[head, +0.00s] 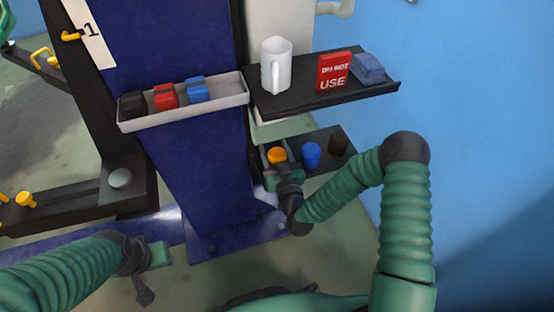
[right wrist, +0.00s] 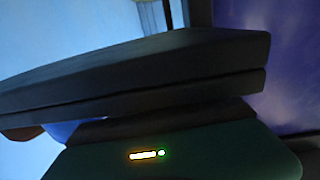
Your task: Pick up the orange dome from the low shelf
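The orange dome (head: 277,155) is on the low dark shelf (head: 319,149), at its left end in the head view. My right gripper (head: 278,160) is at the dome, with its green hand just in front of it; the dome appears between the fingers. Whether the fingers touch or grip it is too small to tell. The right wrist view shows a green housing with small lights along the bottom and dark slabs above it, but not the orange dome. My left gripper (head: 152,276) hangs low at the left, away from the shelves, with its fingers unclear.
A blue dome (head: 311,155) and a dark brown dome (head: 338,144) stand to the right. A grey tray (head: 225,98) is fixed to the blue column (head: 200,170).

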